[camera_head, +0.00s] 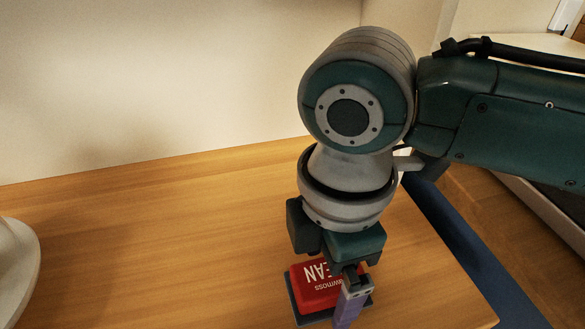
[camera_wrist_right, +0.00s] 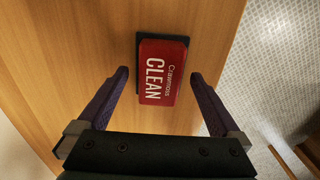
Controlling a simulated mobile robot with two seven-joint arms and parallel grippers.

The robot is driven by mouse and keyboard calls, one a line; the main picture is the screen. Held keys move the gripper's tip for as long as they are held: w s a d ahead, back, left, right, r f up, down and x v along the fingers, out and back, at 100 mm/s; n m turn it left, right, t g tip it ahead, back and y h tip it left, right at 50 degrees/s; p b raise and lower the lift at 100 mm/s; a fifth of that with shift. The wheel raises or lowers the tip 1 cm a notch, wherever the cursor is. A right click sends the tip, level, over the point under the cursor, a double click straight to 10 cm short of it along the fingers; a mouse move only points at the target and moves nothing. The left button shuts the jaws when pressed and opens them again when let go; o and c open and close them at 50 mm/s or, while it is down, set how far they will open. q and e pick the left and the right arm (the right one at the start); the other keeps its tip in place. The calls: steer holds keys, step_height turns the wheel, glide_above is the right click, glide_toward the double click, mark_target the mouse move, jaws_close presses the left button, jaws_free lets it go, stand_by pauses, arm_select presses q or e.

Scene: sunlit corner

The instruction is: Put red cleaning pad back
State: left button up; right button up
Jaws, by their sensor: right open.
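The red cleaning pad (camera_head: 314,287), printed "CLEAN", rests on a dark flat base (camera_head: 301,316) on the wooden table. In the right wrist view the red pad (camera_wrist_right: 163,73) lies between and slightly beyond the fingertips, with a dark edge of the base (camera_wrist_right: 140,38) showing beside it. My right gripper (camera_head: 345,300) points down at the pad in the head view, and one finger hides part of it. In the wrist view the right gripper (camera_wrist_right: 160,76) is open, with a gap on both sides of the pad. My left gripper is not in view.
The wooden table (camera_head: 150,240) is mostly bare to the left of the pad. A white rounded object (camera_head: 15,265) stands at the left edge. A pale wall (camera_head: 150,90) rises behind the table. The table's right edge is close to the pad, with a patterned floor (camera_wrist_right: 275,60) beyond.

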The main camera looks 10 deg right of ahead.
mark_target(327, 276)
step_height(327, 276, up, 11)
steer(key=p, duration=0.2)
steer(key=s+a+f+m+t+y, duration=0.25)
steer(key=s+a+m+y, duration=0.2)
steer(key=m, duration=0.25)
steer(key=s+d+f+m+h, duration=0.1)
steer(key=s+d+m+h, duration=0.1)
steer(key=s+d+m, duration=0.2)
steer(key=s+d+f+m+t+h, duration=0.1)
steer(key=d+m, duration=0.4)
steer(key=d, duration=0.5)
steer(key=s+h, duration=0.1)
steer(key=s, duration=0.1)
steer(key=shift+s+f, duration=0.2)
steer(key=shift+s, duration=0.15)
